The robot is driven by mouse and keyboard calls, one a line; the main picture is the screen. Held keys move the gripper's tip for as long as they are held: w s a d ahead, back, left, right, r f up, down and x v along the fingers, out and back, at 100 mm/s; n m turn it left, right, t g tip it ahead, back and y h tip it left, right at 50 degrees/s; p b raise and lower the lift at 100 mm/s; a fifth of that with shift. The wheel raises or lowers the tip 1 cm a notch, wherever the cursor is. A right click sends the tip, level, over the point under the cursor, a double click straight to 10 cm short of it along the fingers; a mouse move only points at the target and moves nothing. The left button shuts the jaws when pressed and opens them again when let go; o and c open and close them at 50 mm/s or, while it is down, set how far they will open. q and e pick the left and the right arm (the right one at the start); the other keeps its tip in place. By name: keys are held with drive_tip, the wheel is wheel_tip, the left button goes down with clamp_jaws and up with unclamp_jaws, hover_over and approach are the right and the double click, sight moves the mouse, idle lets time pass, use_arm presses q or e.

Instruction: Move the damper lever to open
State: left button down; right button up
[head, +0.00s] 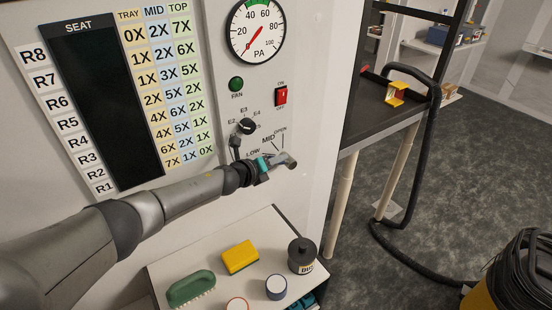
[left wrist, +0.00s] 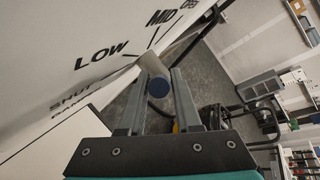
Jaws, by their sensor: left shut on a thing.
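The damper lever (left wrist: 157,84), a grey rod with a dark blue end, stands out from the panel in the left wrist view, between the two fingers of my left gripper (left wrist: 158,95). The gripper is shut on it. In the head view my left gripper (head: 281,161) is at the damper scale on the panel's lower right and hides most of the lever. The scale reads LOW (left wrist: 101,55), MID (left wrist: 160,17) and OPEN (head: 280,132), with SHUT (left wrist: 72,96) lower down. The lever's root lies near the LOW and MID marks; its exact setting is hard to tell. My right gripper is out of view.
Above the lever are a black selector knob (head: 246,127), a red switch (head: 281,96), a green fan lamp (head: 236,84) and a gauge (head: 257,30). Below, a white cart (head: 205,262) holds a sponge (head: 240,257), a brush (head: 191,288) and jars. A dark table (head: 375,120) stands right.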

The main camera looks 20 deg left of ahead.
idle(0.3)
use_arm(q)
drive_tip(key=c, duration=0.6)
unclamp_jaws()
drive_tip(key=shift+s+r, duration=0.1)
drive_tip(key=shift+s+a+r, duration=0.2)
drive_tip(key=shift+s+a, duration=0.05)
drive_tip(key=shift+s, duration=0.05)
drive_tip(key=v, duration=1.4)
drive_tip(key=shift+b, duration=0.4)
drive_tip(key=shift+s, duration=0.1)
